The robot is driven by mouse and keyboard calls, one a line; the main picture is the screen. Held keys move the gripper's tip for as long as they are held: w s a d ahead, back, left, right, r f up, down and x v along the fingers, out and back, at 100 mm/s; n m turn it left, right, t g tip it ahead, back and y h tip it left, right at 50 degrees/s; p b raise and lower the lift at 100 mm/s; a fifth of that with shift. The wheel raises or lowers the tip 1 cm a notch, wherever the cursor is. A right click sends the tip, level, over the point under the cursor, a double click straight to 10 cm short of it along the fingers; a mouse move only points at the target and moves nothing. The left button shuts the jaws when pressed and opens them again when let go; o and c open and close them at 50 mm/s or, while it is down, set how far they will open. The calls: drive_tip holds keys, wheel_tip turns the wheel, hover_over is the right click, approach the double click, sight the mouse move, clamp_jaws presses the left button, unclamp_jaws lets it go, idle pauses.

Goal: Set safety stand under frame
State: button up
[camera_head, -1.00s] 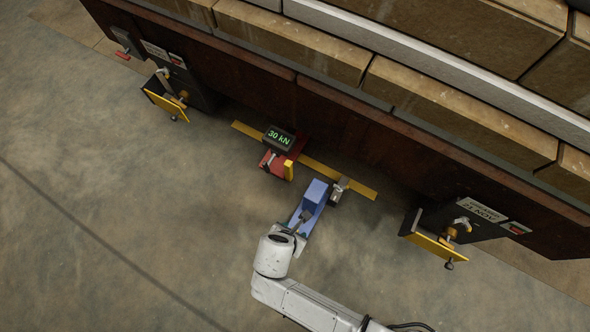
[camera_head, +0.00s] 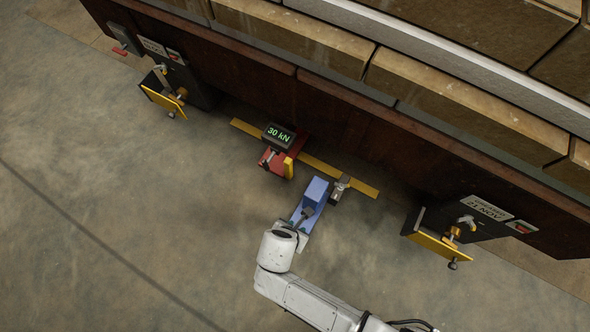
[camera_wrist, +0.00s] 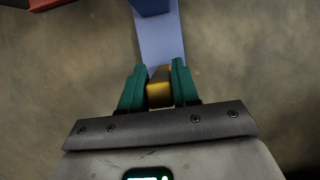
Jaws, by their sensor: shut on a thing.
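The safety stand looks to be the blue block on a flat blue base (camera_head: 316,191), on the floor in front of the frame, a long rust-brown beam (camera_head: 345,140). The blue block stands just short of the frame's lower edge, near the yellow floor strip (camera_head: 362,188). My gripper (camera_wrist: 159,88) has its green fingers on either side of a brass-coloured handle (camera_wrist: 160,95) at the near end of the blue base (camera_wrist: 160,40). In the wrist view the base runs straight ahead. The space under the frame is dark and partly hidden.
A red jack (camera_head: 277,162) with a "30 kN" display (camera_head: 279,137) stands left of the stand. A small metal piece (camera_head: 339,190) is close on its right. Boxes with yellow flaps hang at left (camera_head: 163,99) and right (camera_head: 436,246). The floor at left is clear.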

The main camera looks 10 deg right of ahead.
clamp_jaws()
drive_tip(key=w+d+p, duration=0.2)
drive_tip(key=w+d, duration=1.3)
drive_tip(key=w, duration=0.4)
drive_tip(key=shift+w, duration=0.2)
drive_tip(key=o, duration=0.5)
unclamp_jaws()
drive_tip(key=shift+d, duration=0.15)
drive_tip(key=shift+o, duration=1)
